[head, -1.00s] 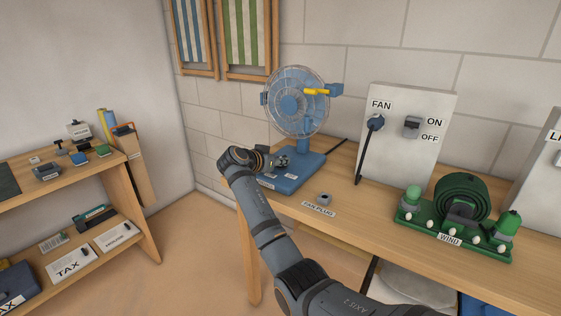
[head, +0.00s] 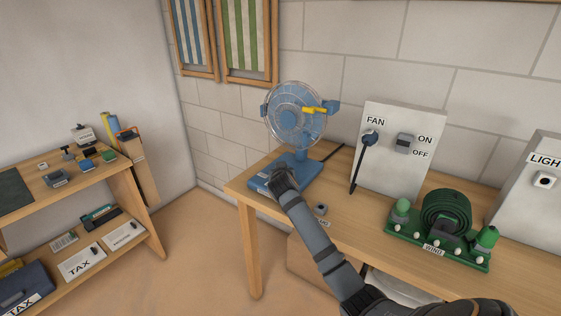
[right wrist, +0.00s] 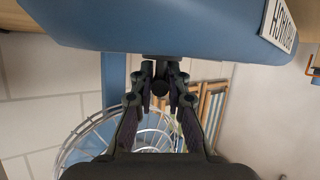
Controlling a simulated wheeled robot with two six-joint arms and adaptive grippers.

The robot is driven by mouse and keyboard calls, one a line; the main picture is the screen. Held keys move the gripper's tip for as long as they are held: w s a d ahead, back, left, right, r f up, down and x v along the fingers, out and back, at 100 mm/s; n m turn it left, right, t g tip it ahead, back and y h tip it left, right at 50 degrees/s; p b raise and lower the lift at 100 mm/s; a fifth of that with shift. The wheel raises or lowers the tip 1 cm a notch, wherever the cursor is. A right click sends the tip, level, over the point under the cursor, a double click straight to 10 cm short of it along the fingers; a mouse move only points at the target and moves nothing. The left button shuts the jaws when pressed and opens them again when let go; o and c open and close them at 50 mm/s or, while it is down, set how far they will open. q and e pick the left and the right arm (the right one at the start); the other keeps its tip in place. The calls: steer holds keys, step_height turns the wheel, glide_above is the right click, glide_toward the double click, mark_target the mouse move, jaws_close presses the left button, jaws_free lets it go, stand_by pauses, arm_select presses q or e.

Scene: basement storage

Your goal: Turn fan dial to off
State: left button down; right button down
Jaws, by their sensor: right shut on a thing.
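The blue desk fan (head: 296,112) stands at the back left of the wooden table, with a yellow piece on the front of its cage. My right arm reaches in from the lower right, and its wrist covers part of the blue fan base (head: 311,165) and the dial in the head view. In the right wrist view my right gripper (right wrist: 160,76) is shut on a small dark dial (right wrist: 159,88) beside the blue base (right wrist: 180,28). The dial's pointer and setting cannot be read. My left gripper is not in view.
A white panel (head: 422,125) marked FAN carries a plug with a dark cord (head: 362,160) and an ON/OFF switch (head: 404,143). A green coiled item on a stand (head: 447,212) is further right. A small grey piece (head: 321,209) lies on the table (head: 362,225) near the arm.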

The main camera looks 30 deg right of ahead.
steer(key=n+y+p, duration=0.1)
steer(key=n+t+y+p, duration=0.1)
steer(key=p, duration=0.1)
steer(key=shift+s+d+r+y, duration=0.1)
steer(key=shift+d+r+y, duration=0.05)
steer(key=shift+r+y, duration=0.15)
steer(key=shift+f+n+t+y+p, duration=0.25)
steer(key=shift+n+t+y+p, duration=0.15)
steer(key=shift+n+y+p, duration=0.95)
steer(key=shift+f, duration=0.1)
steer(key=c, duration=1.3)
jaws_free()
steer(key=shift+c, duration=0.2)
